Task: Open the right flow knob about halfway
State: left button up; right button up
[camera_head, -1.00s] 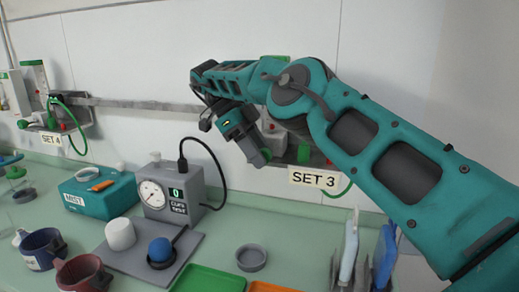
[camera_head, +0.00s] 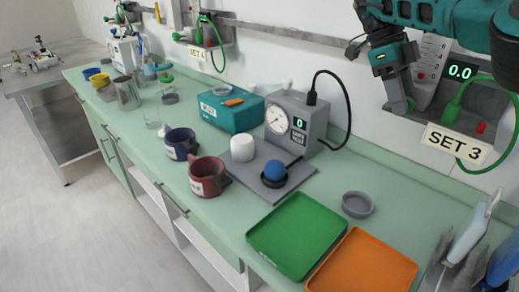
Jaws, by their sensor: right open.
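The SET 3 unit with a lit "0.0" display (camera_head: 461,72) hangs on the wall at the upper right, above its SET 3 label (camera_head: 456,144). A green hose fitting (camera_head: 451,110) and a red part (camera_head: 481,128) show on it. My right gripper (camera_head: 400,104) points down at the unit's left side. It is open. A small green piece (camera_head: 410,104) shows right beside its fingertips; I cannot tell whether they touch or surround it. The gripper and arm hide part of the unit, and no flow knob can be made out clearly. My left gripper is out of view.
The SET 4 unit (camera_head: 209,37) is on the wall further left. On the green counter stand a grey gauge box (camera_head: 296,122), a teal box (camera_head: 231,108), mugs, a green tray (camera_head: 297,236) and an orange tray (camera_head: 362,264). A wall rail (camera_head: 290,34) runs along the back.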

jog(key=shift+s+d+t+y, duration=0.15)
jog(key=shift+t+y, duration=0.55)
jog(key=shift+t, duration=0.1)
